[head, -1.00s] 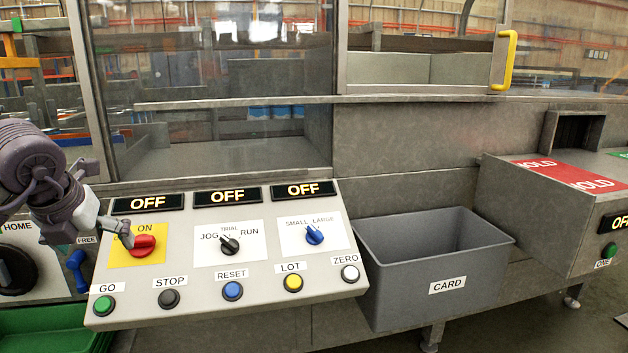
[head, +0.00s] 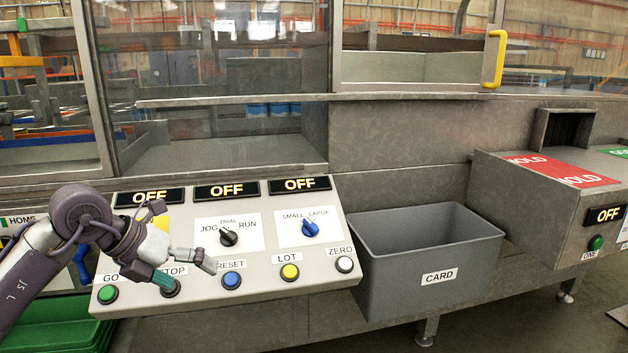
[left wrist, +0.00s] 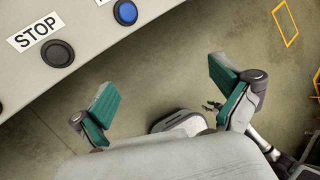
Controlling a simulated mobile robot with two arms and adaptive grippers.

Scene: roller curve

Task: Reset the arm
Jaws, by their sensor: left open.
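My left gripper (head: 185,272) is in front of the control panel (head: 260,268), over its lower left part, between the STOP and RESET labels. In the left wrist view the left gripper (left wrist: 165,95) has its two green-padded fingers wide apart with nothing between them. The black STOP button (left wrist: 57,53) and the blue button (left wrist: 125,12) lie beyond the fingers there. The blue RESET button (head: 232,280) shows just right of the fingers in the head view. The arm hides most of the yellow ON plate and part of the STOP button (head: 170,288).
The panel also has a green GO button (head: 108,294), a yellow LOT button (head: 290,272) and a white ZERO button (head: 344,264). A grey CARD bin (head: 425,255) stands right of the panel. A green tray (head: 60,325) lies at the lower left.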

